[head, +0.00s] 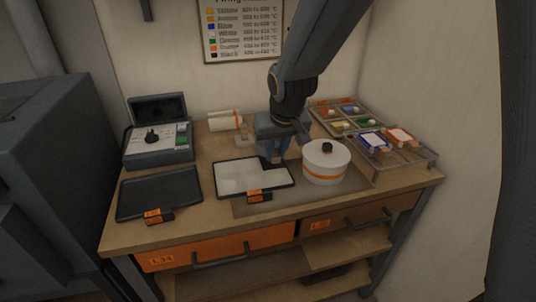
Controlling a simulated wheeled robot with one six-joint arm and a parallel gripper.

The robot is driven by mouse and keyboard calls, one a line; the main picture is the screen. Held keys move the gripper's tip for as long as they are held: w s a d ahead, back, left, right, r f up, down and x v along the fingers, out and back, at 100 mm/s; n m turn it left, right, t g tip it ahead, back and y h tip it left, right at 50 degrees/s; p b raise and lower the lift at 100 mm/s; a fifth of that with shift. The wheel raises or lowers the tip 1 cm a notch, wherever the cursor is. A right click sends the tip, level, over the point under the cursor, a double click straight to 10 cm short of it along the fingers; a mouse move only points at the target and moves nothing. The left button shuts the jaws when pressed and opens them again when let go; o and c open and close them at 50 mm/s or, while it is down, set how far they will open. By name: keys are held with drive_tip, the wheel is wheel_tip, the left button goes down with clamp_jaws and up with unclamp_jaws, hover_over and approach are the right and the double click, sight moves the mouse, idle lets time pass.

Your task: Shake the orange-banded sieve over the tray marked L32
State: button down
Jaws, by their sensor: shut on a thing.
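The orange-banded sieve (326,174) is a white drum with an orange band and a small dark and orange knob on top. It appears upright, just right of the white-filled tray. My gripper (276,160) points down at the drum's left side, shut; the exact grip is hard to make out. A dark-rimmed tray (228,195) holding pale panes lies below and left of my gripper, with an orange label at its front. A second, dark empty tray (160,190) lies to the left, also with an orange label. Both labels are too small to read surely.
A grey control box (158,142) with an open lid stands at the back left. Racks (432,157) with coloured pots and packets fill the right. White rolls (224,121) lie at the back. Orange drawer (225,246) and brown drawer are below the bench edge.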

drive_tip(key=shift+w+a, duration=0.35)
drive_tip(key=shift+a, duration=0.05)
drive_tip(key=shift+s+a+b, duration=1.6)
drive_tip(key=shift+s+a, duration=0.2)
drive_tip(key=shift+a, duration=5.1)
drive_tip(key=w+d+p, duration=0.2)
drive_tip(key=d+p, duration=0.1)
drive_tip(key=d, duration=0.5)
drive_tip(key=w+d+p, duration=0.2)
drive_tip(key=d+p, duration=0.1)
drive_tip(key=d, duration=0.5)
drive_tip(key=shift+w+d+p, duration=0.25)
drive_tip(key=shift+d+p, duration=0.05)
drive_tip(key=shift+p, duration=0.1)
